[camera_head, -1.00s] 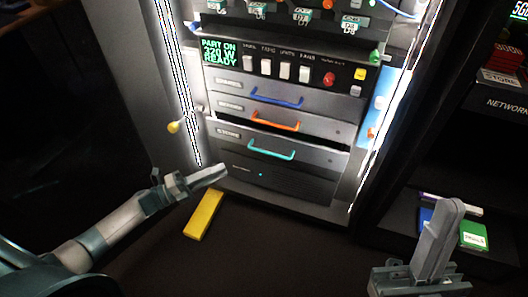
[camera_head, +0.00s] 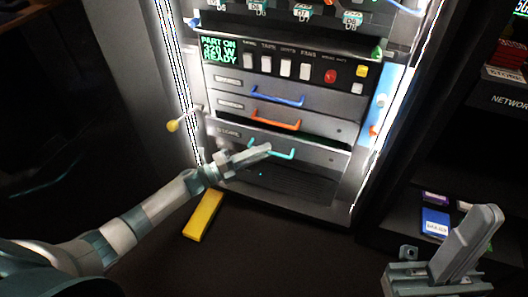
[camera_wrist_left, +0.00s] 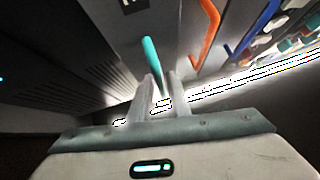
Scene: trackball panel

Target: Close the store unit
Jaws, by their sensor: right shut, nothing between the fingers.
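The store unit (camera_head: 320,154) is the lowest grey drawer in the rack, with a teal handle (camera_head: 285,154). It stands out from the rack, with a dark gap above its front. My left gripper (camera_head: 268,148) is in front of this drawer, its fingertips by the teal handle and partly covering it. In the left wrist view the teal handle (camera_wrist_left: 149,50) lies just beyond the fingertips (camera_wrist_left: 161,78), which show a narrow gap with nothing held. Contact with the handle cannot be told. My right gripper (camera_head: 490,212) is shut and empty at the lower right.
Drawers with an orange handle (camera_head: 275,117) and a blue handle (camera_head: 278,98) sit above. A switch panel (camera_head: 290,68) is over them. A yellow block (camera_head: 204,215) lies on the floor below the rack. A shelf at right holds a blue box (camera_head: 435,222).

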